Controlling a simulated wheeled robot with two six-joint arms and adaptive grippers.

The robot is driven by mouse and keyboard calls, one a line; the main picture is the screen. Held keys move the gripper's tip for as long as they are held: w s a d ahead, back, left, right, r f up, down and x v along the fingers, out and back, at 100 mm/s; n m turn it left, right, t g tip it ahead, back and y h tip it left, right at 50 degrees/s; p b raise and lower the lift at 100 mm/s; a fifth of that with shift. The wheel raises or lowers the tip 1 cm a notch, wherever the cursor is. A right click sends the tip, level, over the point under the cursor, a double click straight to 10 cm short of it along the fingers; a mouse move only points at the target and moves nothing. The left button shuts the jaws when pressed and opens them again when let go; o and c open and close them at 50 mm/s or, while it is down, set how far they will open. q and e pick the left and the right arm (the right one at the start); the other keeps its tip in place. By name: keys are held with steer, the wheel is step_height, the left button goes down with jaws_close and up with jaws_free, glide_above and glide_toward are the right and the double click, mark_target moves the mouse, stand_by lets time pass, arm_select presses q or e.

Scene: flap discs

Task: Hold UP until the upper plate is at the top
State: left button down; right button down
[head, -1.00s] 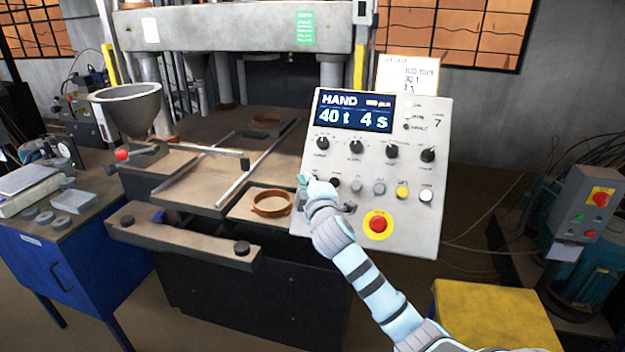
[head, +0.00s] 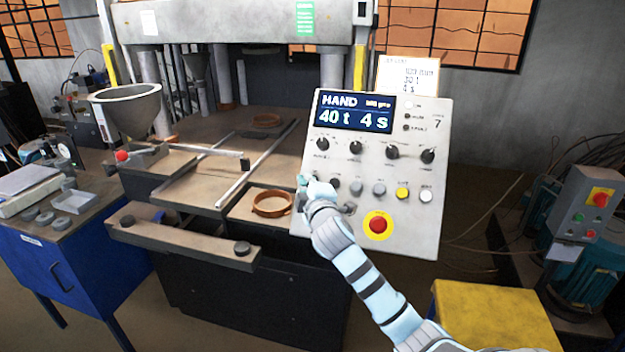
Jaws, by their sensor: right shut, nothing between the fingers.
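My left gripper is out of view.
A red stop button (head: 377,225) is low on the panel, close to my right arm. An orange ring (head: 271,204) lies left of the panel and another (head: 266,120) on the press bed. A funnel (head: 125,105) stands at left. A yellow-topped box (head: 490,312) is at lower right.

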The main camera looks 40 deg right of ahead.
steer(key=shift+s+a+r+p, duration=0.25)
steer(key=shift+a+r+p, duration=0.25)
steer(key=shift+p, duration=0.2)
steer(key=s+a+r+p, duration=0.2)
steer(key=a+r, duration=0.1)
steer(key=shift+s+r+p, duration=0.1)
steer(key=shift+p, duration=0.25)
stand_by(0.3)
